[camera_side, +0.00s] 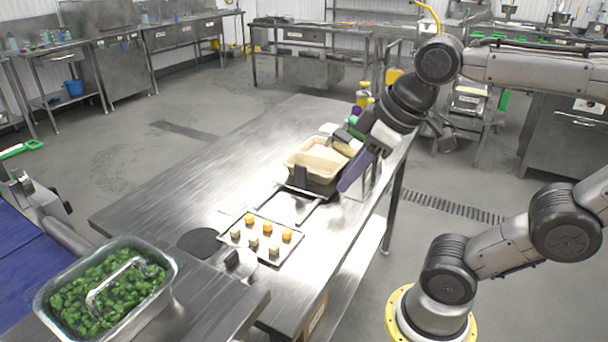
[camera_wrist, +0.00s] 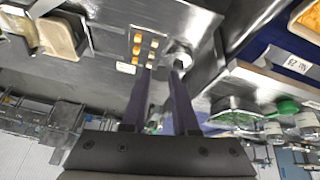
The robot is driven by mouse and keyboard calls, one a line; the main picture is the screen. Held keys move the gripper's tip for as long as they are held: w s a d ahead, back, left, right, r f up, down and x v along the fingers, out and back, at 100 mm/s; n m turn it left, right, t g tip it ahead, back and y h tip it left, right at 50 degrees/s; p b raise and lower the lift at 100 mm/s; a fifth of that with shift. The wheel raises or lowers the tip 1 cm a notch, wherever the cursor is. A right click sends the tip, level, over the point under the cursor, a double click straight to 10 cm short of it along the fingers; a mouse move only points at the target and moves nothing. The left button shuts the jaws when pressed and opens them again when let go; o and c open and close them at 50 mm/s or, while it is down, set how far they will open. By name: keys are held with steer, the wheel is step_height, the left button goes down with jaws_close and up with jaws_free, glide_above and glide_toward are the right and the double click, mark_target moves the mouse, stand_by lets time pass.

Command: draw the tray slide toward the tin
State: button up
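A shallow metal tray (camera_side: 262,256) lies on the steel table and holds several small orange and pale cubes. A beige tin (camera_side: 318,160) with a dark front stands beyond the frame; the tin also shows at upper left in the wrist view (camera_wrist: 57,38). My gripper (camera_side: 350,182) with purple fingers is above the table, right of the tin. In the wrist view its fingers (camera_wrist: 161,70) are apart with nothing between them. The tray (camera_wrist: 129,47) is beyond the fingertips.
A deep metal pan of green pieces (camera_side: 105,290) with a scoop-like handle stands at front left. A dark disc (camera_side: 200,242) lies left of the tray. Bottles and other items (camera_side: 362,98) crowd the table behind my gripper. The table's left half is clear.

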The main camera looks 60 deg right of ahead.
steer(key=w+d+r, duration=0.2)
steer(key=w+r, duration=0.2)
steer(key=w, duration=0.1)
steer(key=m+g, duration=0.2)
steer(key=g, duration=0.4)
glide_above(300, 187)
step_height(300, 187, down, 13)
steer(key=shift+w+d+f, duration=0.1)
steer(key=shift+d+f, duration=0.2)
steer(key=shift+d, duration=0.05)
step_height(300, 187, down, 13)
steer(key=shift+f, duration=0.1)
jaws_close()
